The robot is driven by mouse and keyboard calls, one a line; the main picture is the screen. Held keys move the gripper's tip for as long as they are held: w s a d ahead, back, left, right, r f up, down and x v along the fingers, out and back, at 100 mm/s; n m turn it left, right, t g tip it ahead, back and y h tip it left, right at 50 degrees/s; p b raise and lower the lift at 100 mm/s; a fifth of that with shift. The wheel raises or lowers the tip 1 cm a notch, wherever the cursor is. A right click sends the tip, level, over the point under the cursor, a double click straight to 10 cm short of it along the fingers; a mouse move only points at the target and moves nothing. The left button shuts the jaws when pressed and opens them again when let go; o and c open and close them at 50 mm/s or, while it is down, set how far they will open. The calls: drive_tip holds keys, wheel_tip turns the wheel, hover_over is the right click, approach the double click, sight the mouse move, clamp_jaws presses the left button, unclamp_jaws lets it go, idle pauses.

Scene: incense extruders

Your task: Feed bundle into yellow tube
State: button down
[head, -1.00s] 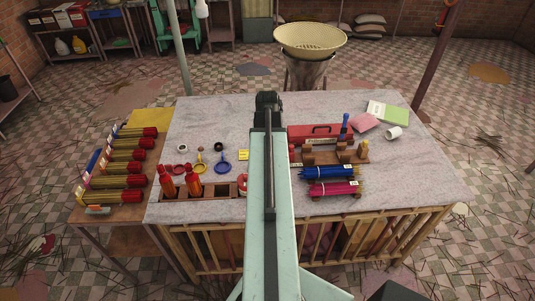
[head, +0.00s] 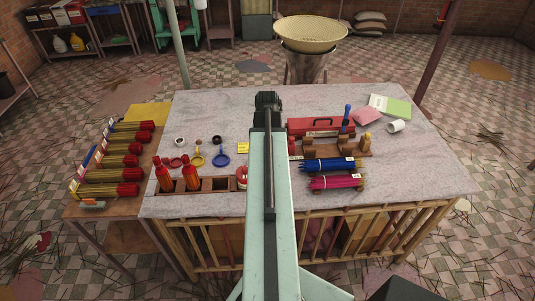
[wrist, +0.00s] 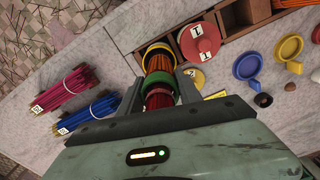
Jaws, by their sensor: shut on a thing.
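In the wrist view my gripper (wrist: 160,88) is shut around a red and orange bundle (wrist: 158,100) with a green ring around it. Just beyond the green ring, a yellow ring-shaped rim (wrist: 158,50) surrounds orange-brown sticks; it looks like the yellow tube's mouth. The bundle lines up with this rim, but I cannot tell how deep the sticks reach. In the head view my arm covers the gripper, the held bundle and this rim.
Several red-ended yellow tubes (head: 120,161) lie on the side table.

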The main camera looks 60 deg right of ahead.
wheel_tip(320, 180, down, 7)
drive_tip(key=b, duration=0.7)
drive_tip(key=shift+f, duration=0.2)
drive_tip(key=c, duration=0.7)
unclamp_jaws()
drive_tip(key=shift+r, duration=0.2)
wheel_tip(320, 180, up, 8)
drive_tip(key=p, duration=0.8)
drive_tip(key=shift+f, duration=0.1)
